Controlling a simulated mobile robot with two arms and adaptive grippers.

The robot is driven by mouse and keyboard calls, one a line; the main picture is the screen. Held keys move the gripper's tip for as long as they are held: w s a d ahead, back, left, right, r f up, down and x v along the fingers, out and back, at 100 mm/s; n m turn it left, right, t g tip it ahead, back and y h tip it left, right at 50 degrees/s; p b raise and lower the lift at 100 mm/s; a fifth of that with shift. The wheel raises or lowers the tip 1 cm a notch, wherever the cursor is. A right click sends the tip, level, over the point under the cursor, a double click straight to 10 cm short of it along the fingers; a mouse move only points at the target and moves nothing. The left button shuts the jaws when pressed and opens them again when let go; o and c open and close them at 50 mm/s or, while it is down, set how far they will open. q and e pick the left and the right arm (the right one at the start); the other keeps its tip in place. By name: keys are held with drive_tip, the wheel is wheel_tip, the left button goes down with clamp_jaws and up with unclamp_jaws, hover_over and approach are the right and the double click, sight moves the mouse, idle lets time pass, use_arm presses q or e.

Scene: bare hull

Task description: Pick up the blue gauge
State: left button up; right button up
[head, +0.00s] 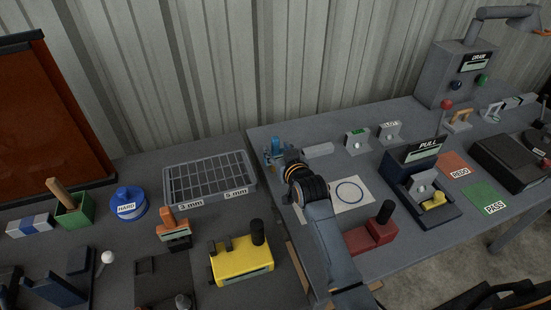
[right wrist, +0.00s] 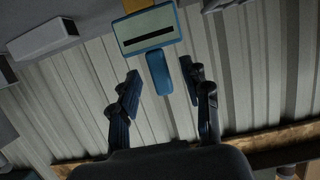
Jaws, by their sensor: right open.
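The blue gauge shows in the right wrist view, with a pale rectangular face (right wrist: 150,30) crossed by a dark bar and a rounded blue tab (right wrist: 158,72) below it. My right gripper (right wrist: 161,76) is open, with one finger on each side of the tab and visible gaps to both. In the head view my right gripper (head: 274,156) is at the back left of the right table. Blue parts show there, but I cannot tell gauge from fingers. My left gripper is not in view.
A grey block (head: 318,150) lies just right of my gripper. A grey compartment tray (head: 208,178) stands left, with an orange gauge (head: 174,226) and a yellow block (head: 241,262) in front. A corrugated wall (head: 300,60) stands behind.

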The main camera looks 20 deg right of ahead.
sight(277, 148)
drive_tip(key=x, duration=0.3)
drive_tip(key=shift+w+f, duration=0.15)
drive_tip(key=shift+w, duration=0.05)
clamp_jaws()
